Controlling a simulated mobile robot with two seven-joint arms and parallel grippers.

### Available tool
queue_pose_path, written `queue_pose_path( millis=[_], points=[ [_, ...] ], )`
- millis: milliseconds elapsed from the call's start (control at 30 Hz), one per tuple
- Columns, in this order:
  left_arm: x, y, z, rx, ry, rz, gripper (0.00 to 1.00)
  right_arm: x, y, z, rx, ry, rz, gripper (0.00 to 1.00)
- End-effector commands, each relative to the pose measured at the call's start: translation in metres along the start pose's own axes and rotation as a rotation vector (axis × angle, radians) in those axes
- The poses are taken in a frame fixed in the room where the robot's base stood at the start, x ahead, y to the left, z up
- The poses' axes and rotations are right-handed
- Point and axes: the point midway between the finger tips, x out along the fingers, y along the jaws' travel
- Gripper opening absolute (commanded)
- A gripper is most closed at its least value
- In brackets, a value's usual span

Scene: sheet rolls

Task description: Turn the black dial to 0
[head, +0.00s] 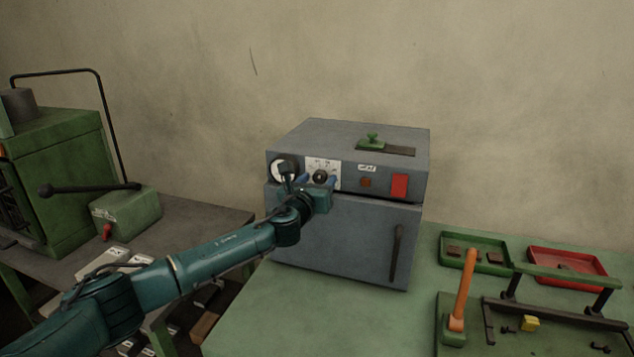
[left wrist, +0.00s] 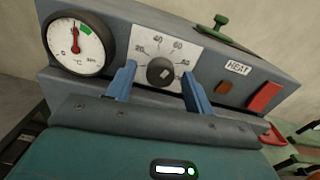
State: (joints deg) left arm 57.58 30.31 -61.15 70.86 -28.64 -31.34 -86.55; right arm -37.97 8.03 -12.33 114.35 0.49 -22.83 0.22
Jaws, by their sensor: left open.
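The black dial (left wrist: 160,72) is a round knob on a white scale plate (left wrist: 176,41) on the front of a grey box (head: 345,235). The numbers 20, 40 and 60 show around it; the lower part of the scale is hidden. A small light mark is on the knob, but I cannot tell which number it points at. The dial also shows in the head view (head: 320,176). My left gripper (left wrist: 159,77) is open, with one blue finger on each side of the dial; I cannot tell whether they touch it. My right gripper is not in view.
A round gauge (left wrist: 79,43) sits left of the dial. A HEAT label (left wrist: 237,68), an orange lamp (head: 366,182) and a red switch (head: 399,186) are to its right. A green slider handle (head: 373,140) is on top. Trays, including a red one (head: 567,263), stand right.

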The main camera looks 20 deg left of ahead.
Motion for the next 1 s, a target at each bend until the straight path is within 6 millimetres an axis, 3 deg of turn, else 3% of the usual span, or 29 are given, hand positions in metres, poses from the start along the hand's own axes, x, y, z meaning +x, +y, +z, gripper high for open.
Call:
queue_pose_path(
  millis=[233,767,1000],
  points=[
    [0.0002,-0.0001,0.0001,0.000,0.000,0.000,0.51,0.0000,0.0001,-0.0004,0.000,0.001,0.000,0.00],
    [-0.0001,0.0001,-0.0001,-0.001,0.000,0.000,0.08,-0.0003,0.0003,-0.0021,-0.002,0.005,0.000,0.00],
    [-0.0002,-0.0001,-0.0008,-0.023,0.001,0.000,0.08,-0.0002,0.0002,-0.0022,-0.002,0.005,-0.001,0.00]
  ],
)
